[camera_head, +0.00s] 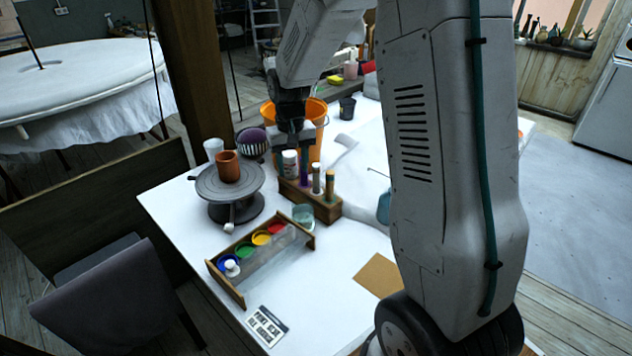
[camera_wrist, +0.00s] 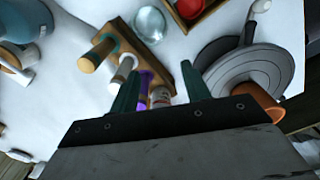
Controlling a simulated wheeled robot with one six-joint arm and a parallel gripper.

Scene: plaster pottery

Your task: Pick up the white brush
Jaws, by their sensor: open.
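The white brush (camera_head: 316,180) stands upright in a wooden holder (camera_head: 325,209), between a purple-handled tool (camera_head: 304,172) and a tan-handled one (camera_head: 330,184). In the wrist view the white brush (camera_wrist: 123,68) is left of centre, near the left finger. I cannot tell whether a finger touches anything.
A turntable (camera_head: 215,187) with a terracotta cup (camera_head: 229,166) is left of the holder. An orange bucket (camera_head: 312,112) stands behind. A paint rack (camera_head: 272,262) and a glass of water (camera_head: 303,214) are in front. The white table's front is partly clear.

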